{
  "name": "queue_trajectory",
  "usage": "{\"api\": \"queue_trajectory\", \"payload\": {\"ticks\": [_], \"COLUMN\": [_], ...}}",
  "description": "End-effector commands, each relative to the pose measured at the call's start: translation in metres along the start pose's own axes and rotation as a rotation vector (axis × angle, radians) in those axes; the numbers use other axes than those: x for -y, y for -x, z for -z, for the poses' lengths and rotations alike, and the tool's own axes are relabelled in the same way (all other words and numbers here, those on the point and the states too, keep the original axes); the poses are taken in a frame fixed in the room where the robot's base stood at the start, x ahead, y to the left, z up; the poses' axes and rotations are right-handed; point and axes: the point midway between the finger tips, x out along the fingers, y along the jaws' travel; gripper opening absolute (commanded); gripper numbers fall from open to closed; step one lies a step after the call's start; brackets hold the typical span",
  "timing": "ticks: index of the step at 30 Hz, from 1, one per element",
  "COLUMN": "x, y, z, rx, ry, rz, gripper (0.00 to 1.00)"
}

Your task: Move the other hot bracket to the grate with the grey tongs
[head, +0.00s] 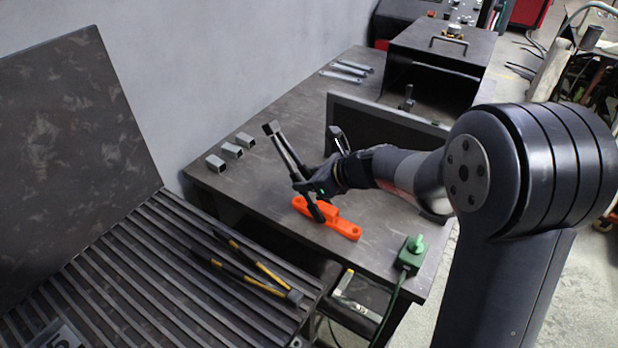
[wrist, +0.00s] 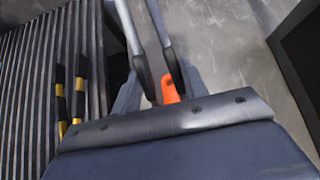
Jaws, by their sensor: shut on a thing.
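My gripper (head: 312,187) is shut on the grey tongs (head: 285,153), holding them tilted over the bench, with their blocky head up and to the left. In the wrist view, the two tong arms (wrist: 165,45) run away from my gripper (wrist: 158,92). I cannot tell whether the tong head holds anything. A small dark grey piece (head: 408,99), perhaps a bracket, stands in the mouth of the open box furnace (head: 440,48). No bracket visibly glows. The slatted grate (head: 125,262) lies at the lower left.
An orange holder (head: 328,217) lies on the bench just below my gripper. Yellow-and-black tongs (head: 250,264) lie on the grate. Several square grey tube pieces (head: 232,150) and wrenches (head: 345,71) sit along the wall. A dark upright panel (head: 390,128) stands before the furnace. A green switch box (head: 410,254) is at the front corner.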

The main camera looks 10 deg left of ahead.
Motion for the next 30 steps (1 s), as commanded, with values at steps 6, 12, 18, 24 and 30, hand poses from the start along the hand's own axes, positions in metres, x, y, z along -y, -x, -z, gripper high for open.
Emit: {"api": "queue_trajectory", "payload": {"ticks": [6, 12, 18, 24, 30], "x": [0.000, 0.001, 0.001, 0.001, 0.002], "y": [0.004, 0.008, 0.011, 0.015, 0.018], "z": [-0.005, -0.011, -0.015, -0.020, -0.025], "rx": [0.001, 0.001, 0.002, 0.002, 0.002], "ry": [0.001, 0.001, 0.002, 0.002, 0.001], "rz": [0.000, 0.001, 0.001, 0.001, 0.001], "gripper": [0.00, 0.00, 0.00, 0.00, 0.00]}}
